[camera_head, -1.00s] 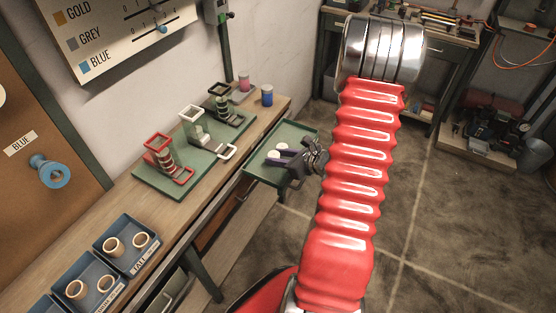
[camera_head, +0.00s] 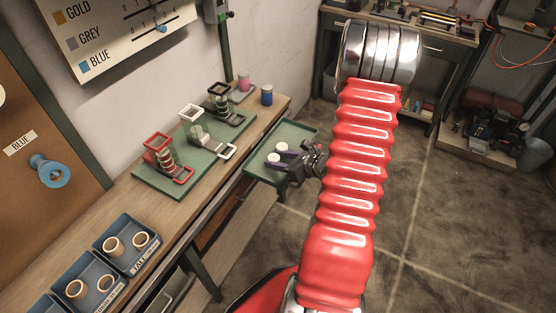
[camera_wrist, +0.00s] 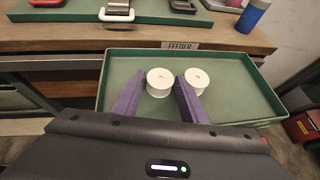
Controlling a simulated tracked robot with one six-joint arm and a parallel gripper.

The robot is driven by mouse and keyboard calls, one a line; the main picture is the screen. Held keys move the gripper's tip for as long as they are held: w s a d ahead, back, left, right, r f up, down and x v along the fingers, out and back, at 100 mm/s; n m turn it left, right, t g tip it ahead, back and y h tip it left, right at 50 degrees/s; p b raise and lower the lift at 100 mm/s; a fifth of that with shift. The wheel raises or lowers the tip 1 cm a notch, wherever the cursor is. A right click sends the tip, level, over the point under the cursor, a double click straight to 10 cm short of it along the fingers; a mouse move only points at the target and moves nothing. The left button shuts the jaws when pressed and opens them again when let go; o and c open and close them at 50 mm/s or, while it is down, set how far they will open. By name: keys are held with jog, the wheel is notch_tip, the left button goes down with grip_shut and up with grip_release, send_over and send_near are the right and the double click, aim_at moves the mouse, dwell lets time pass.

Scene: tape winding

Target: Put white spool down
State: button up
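Two white spools stand upright on the floor of the green feeder tray (camera_wrist: 240,95). In the wrist view the left spool (camera_wrist: 160,82) lies between the purple fingertips of my gripper (camera_wrist: 162,88), with narrow gaps at its sides. The other spool (camera_wrist: 197,81) is just beyond the right finger, close to it. My gripper looks open, and I cannot tell whether a finger touches either spool. In the head view my gripper (camera_head: 283,157) reaches over the tray (camera_head: 297,133) from the right, beside the two spools (camera_head: 274,159).
A workbench (camera_head: 168,211) runs left of the tray, with a green board (camera_head: 185,180) carrying red, white and black holders. Blue trays (camera_head: 127,248) with tan rings sit nearer. The tray's right side is bare.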

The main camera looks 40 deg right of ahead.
jog(key=v, duration=1.2)
dwell(0.6)
jog(key=w+a+r+n+g+y, duration=0.1)
jog(key=a+r+n+g+y, duration=0.3)
jog(key=a+n, duration=0.6)
jog(key=w+a+r+n+g, duration=0.1)
jog(key=a+r+n+g, duration=0.2)
jog(key=a+r+n, duration=0.65)
jog(key=s+a+r+n+h, duration=0.5)
jog(key=s+a+r+n, duration=0.2)
jog(key=a+n, duration=0.5)
jog(key=r+n, duration=0.1)
jog(key=n, duration=0.2)
jog(key=shift+s+r+t+h, duration=0.15)
jog(key=shift+r+t+h, duration=0.05)
jog(key=shift+t+h, duration=0.1)
